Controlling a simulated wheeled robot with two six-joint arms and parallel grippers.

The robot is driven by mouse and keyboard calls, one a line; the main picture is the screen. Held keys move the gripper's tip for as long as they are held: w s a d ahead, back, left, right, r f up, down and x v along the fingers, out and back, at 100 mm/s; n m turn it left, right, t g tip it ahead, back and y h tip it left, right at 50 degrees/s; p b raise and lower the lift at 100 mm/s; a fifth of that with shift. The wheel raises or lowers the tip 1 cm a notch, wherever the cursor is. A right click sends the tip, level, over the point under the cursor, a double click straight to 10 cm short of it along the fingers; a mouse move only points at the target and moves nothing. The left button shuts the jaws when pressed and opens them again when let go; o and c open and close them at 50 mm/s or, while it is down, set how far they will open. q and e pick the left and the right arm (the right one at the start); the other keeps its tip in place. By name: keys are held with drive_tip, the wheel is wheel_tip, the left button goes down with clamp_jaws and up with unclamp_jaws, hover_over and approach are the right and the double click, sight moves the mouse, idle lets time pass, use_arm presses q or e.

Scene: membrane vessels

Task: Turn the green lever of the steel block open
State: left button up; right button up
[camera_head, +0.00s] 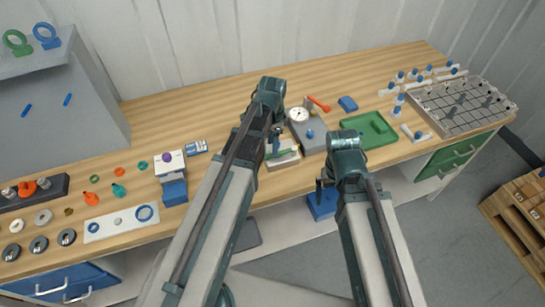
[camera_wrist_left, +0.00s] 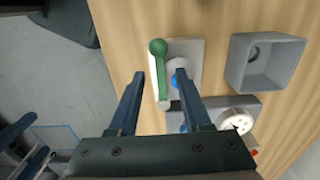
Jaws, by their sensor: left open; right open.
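The steel block (camera_head: 285,161) stands near the front edge of the table, in the middle of the head view; my left gripper (camera_head: 276,145) hides part of it. In the left wrist view the block (camera_wrist_left: 193,48) is a pale plate with a blue round part, and the green lever (camera_wrist_left: 158,50) lies along its left side with a round knob at its far end. My left gripper (camera_wrist_left: 159,73) is open, and its fingers appear on either side of the lever; I cannot tell whether they touch it. My right gripper (camera_head: 321,192) is open in front of the table edge, apart from the block.
A gauge unit (camera_head: 308,133) stands just right of the block, with a red-handled part behind it. A green tray (camera_head: 368,131) lies further right. A grey square cup (camera_wrist_left: 265,62) shows beside the block in the wrist view. A blue-and-white stand (camera_head: 172,178) is to the left.

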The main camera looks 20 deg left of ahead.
sight(280, 153)
use_arm(q)
drive_tip(key=shift+f+b, duration=1.45)
drive_tip(key=shift+f, duration=0.5)
clamp_jaws()
